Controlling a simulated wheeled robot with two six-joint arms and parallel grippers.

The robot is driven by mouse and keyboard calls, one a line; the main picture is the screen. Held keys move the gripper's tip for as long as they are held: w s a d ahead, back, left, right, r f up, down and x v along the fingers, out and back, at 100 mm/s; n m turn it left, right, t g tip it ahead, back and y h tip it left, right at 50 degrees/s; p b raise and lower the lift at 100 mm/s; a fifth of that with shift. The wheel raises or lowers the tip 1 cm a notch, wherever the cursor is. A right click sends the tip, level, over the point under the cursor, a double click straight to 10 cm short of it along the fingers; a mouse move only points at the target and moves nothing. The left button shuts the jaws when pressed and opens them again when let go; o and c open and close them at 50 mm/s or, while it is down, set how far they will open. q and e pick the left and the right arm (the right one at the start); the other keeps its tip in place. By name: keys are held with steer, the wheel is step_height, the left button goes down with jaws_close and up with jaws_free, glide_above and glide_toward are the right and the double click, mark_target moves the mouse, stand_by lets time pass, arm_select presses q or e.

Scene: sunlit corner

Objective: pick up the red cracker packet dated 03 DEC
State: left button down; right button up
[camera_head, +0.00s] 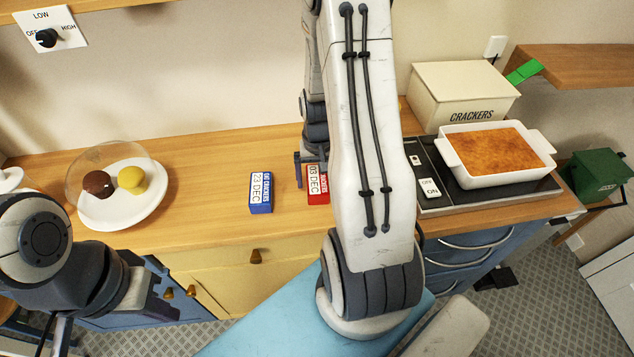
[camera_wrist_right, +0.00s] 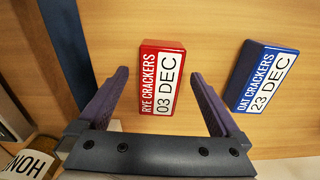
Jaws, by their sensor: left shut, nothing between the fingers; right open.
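The red cracker packet (camera_head: 317,183), labelled 03 DEC, lies on the wooden counter, partly hidden behind my right arm in the head view. In the right wrist view the red packet (camera_wrist_right: 161,78) reads RYE CRACKERS 03 DEC and shows between the open fingers. My right gripper (camera_wrist_right: 160,76) is open and empty, with a finger on either side of the packet in that picture; I see no contact. In the head view, one of its fingers shows just left of the packet. My left gripper (camera_head: 146,290) is shut and empty at the lower left, away from the packet.
A blue packet (camera_head: 261,193) dated 23 DEC lies left of the red one; it also shows in the wrist view (camera_wrist_right: 264,78). A plate (camera_head: 140,212) with two round cakes is further left. A CRACKERS box (camera_head: 463,95), hob (camera_head: 465,196) and white baking dish (camera_head: 480,178) stand right.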

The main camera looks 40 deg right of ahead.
mark_target(318, 184)
steer(key=shift+w+f, duration=0.1)
steer(key=shift+f, duration=1.45)
steer(key=c, duration=1.5)
steer(key=shift+c, duration=0.2)
steer(key=shift+r, duration=0.15)
